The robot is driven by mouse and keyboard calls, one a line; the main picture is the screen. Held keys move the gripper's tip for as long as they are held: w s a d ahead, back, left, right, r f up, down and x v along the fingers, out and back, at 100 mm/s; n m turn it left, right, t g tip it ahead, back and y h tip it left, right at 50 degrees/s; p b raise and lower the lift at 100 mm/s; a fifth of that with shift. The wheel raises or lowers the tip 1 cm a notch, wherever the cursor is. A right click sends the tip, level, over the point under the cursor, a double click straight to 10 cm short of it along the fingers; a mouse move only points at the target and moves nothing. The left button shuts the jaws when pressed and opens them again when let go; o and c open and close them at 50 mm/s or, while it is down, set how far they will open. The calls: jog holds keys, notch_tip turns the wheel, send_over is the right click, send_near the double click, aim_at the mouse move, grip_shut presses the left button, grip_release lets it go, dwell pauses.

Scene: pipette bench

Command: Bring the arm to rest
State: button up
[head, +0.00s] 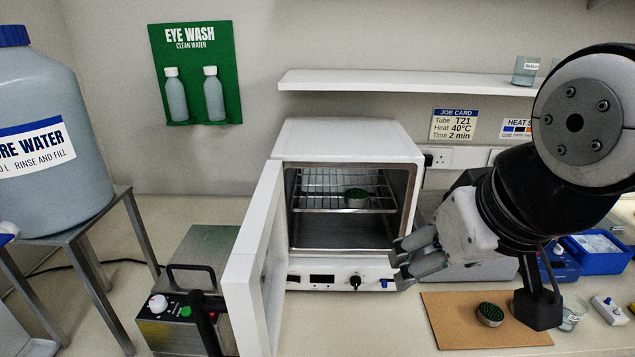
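My gripper (399,262) is raised in front of the right side of the white oven (350,140), pointing left. Its two grey fingers look apart, with nothing seen between them. The arm comes in from the right edge and hides part of the bench behind it. The gripper covers part of the oven's right edge and stands close to its control panel.
The oven door (255,265) stands open toward me. A round dish with green contents (356,197) sits on the oven rack. A similar dish (490,314) is on the brown board (455,325). A blue tray (597,262) is at right, a metal box (195,265) at left.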

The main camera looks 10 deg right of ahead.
jog(key=shift+s+a, duration=0.4)
jog(key=shift+s, duration=0.35)
jog(key=shift+w+f+b, duration=0.65)
jog(key=shift+w+b, duration=0.05)
